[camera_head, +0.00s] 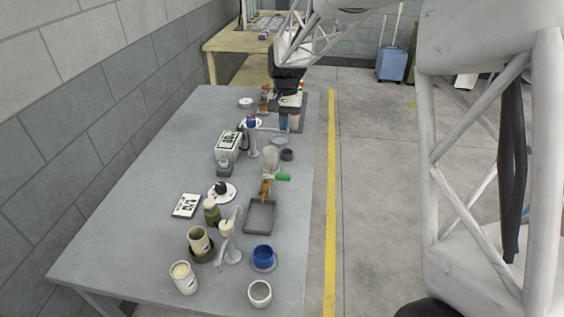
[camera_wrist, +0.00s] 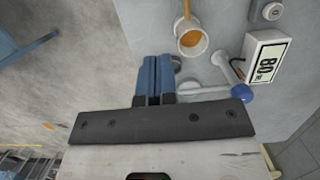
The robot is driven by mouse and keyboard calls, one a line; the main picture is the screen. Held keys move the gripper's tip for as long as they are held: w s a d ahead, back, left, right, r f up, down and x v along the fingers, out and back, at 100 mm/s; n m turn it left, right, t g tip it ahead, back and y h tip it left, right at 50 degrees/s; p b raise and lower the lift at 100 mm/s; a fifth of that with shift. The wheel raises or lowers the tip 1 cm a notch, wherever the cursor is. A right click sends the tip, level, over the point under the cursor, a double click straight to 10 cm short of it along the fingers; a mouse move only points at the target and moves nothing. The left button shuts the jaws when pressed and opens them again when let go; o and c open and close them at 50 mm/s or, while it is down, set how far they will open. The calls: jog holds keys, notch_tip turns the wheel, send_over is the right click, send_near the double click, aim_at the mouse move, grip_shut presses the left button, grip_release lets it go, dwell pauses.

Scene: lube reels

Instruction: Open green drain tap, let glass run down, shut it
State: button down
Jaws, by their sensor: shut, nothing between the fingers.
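The green tap handle (camera_head: 283,177) sticks out sideways to the right of an upright amber sight glass (camera_head: 266,188), near the middle of the table in the head view. A pale cup (camera_head: 271,157) sits just behind the glass. In the wrist view a cup (camera_wrist: 192,40) holding amber liquid seems to be the same one; the green handle does not show there. A grey tray (camera_head: 260,228) lies in front of the glass. My gripper (camera_head: 284,124), also in the wrist view (camera_wrist: 155,62), is shut and empty, beyond the tap and apart from it.
A white stand with a blue knob (camera_wrist: 242,93) and a box marked 80 (camera_wrist: 263,60) stand close to my gripper. Mugs, including a blue one (camera_head: 263,254), fill the near end. The table's left side is mostly clear.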

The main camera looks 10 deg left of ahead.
jog(key=shift+f, duration=0.1)
send_near(276, 177)
jog(key=w+d+f, duration=0.1)
jog(key=w+f, duration=0.3)
jog(key=f, duration=0.1)
jog(key=shift+s+d+f, duration=0.1)
jog(key=shift+s+f, duration=0.5)
jog(key=shift+s, duration=0.15)
jog(key=shift+s+d+f, duration=0.1)
jog(key=shift+s+f, duration=0.45)
jog(key=shift+s, duration=0.2)
